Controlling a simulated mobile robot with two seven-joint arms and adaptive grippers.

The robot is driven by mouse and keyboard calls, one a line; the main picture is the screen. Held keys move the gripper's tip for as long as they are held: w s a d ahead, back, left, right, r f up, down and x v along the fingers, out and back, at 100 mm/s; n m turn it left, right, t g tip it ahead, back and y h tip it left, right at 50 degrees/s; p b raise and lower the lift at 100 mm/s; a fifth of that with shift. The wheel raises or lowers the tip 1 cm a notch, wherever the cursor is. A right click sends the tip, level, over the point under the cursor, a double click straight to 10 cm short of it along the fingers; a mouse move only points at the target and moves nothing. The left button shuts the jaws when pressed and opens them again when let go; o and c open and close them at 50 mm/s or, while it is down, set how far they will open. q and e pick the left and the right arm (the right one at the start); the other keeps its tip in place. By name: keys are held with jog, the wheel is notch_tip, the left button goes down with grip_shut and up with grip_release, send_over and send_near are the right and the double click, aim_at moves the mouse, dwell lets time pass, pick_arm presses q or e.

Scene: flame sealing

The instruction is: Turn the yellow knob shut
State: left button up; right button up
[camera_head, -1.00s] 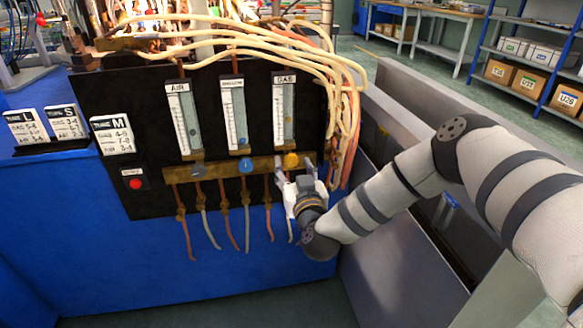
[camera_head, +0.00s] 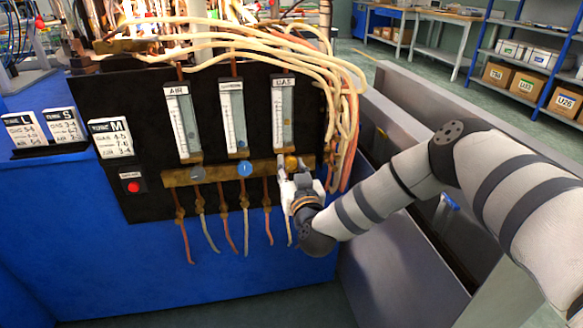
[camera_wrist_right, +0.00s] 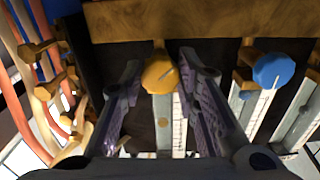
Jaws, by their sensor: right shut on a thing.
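The yellow knob (camera_head: 291,161) sits on the brass bar (camera_head: 220,175) under the GAS flow tube (camera_head: 283,115). My right gripper (camera_head: 293,170) reaches it from below, with one finger on each side. In the right wrist view the yellow knob (camera_wrist_right: 160,73) lies between the fingertips of my right gripper (camera_wrist_right: 160,64), which is shut on it. The contact of the fingertips is partly hidden. My left gripper is not in view.
A blue knob (camera_head: 245,169) and a grey knob (camera_head: 198,173) sit left on the same bar. Hoses hang below it. A red button (camera_head: 134,186) and size cards (camera_head: 111,137) are at the left. Pale hoses (camera_head: 345,110) arch down right of the panel, close to my right arm.

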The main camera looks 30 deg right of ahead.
jog(key=m, duration=0.4)
jog(key=shift+m, duration=0.4)
jog(key=m, duration=0.4)
jog(key=shift+a+f+m, duration=0.1)
jog(key=shift+m, duration=0.2)
jog(key=m+b, duration=0.1)
jog(key=m, duration=0.4)
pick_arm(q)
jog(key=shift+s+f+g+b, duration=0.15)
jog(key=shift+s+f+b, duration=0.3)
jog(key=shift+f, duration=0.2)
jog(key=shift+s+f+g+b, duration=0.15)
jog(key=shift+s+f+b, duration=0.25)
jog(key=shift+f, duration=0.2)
pick_arm(e)
jog(key=m, duration=0.4)
jog(key=shift+m, duration=0.5)
jog(key=o, duration=1.2)
jog(key=shift+c, duration=0.2)
